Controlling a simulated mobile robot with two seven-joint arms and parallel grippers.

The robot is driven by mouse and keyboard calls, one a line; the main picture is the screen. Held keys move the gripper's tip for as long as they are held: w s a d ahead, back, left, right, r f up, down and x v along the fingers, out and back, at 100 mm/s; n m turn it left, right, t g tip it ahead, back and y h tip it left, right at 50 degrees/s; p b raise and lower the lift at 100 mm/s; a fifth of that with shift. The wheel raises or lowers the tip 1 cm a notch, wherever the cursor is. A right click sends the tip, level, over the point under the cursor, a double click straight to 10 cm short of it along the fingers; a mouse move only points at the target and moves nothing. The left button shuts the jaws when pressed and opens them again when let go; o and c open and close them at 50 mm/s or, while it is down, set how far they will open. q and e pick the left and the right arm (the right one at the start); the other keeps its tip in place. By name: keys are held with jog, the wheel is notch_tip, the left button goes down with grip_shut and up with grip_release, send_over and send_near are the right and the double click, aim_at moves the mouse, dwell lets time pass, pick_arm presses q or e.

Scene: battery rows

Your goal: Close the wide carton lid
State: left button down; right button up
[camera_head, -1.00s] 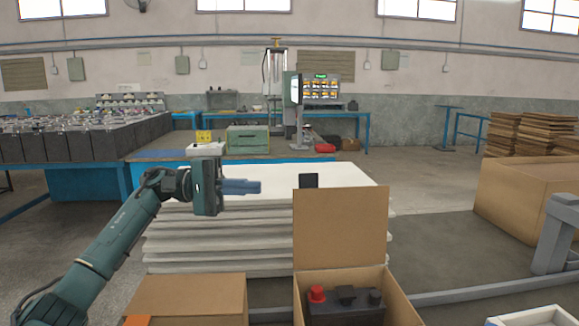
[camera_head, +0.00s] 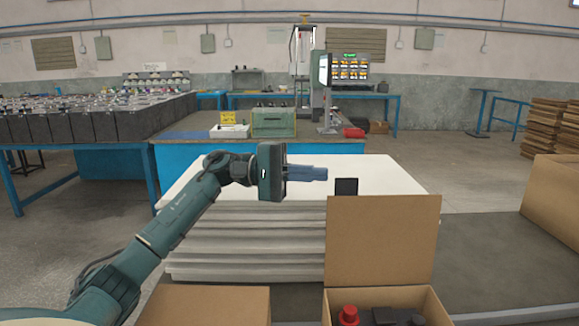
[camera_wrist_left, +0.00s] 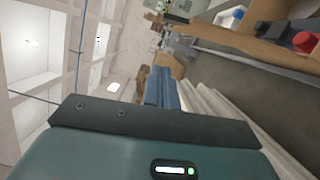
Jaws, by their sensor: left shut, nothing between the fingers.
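An open cardboard carton (camera_head: 437,312) stands at the bottom of the head view. Its wide lid (camera_head: 382,242) stands upright at the carton's back edge. Inside is a dark battery with a red cap (camera_head: 348,315), cut off by the frame edge. In the left wrist view the battery's red cap (camera_wrist_left: 303,41) shows at the upper right. My left gripper (camera_head: 324,174) is shut and empty, its blue fingers pointing right, above and just left of the lid's top edge in the picture. The fingers also show in the left wrist view (camera_wrist_left: 161,88). My right gripper is not in view.
White stacked sheets (camera_head: 240,245) lie behind the carton, with a small black object (camera_head: 346,187) behind the lid's top edge. A closed carton (camera_head: 205,306) stands to the left, a large carton (camera_head: 553,195) to the right. Floor between lid and large carton looks clear.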

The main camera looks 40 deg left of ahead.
pick_arm(q)
jog(key=shift+s+d+r+p, duration=0.15)
jog(key=shift+s+d, duration=0.2)
jog(key=shift+d, duration=0.45)
jog(key=shift+s+d+r+p, duration=0.1)
jog(key=shift+s+d+p, duration=0.1)
jog(key=shift+s+d, duration=0.4)
jog(key=shift+s+d+r+p, duration=0.1)
jog(key=shift+s+d+p, duration=0.05)
jog(key=shift+d, duration=0.8)
jog(key=shift+d, duration=0.1)
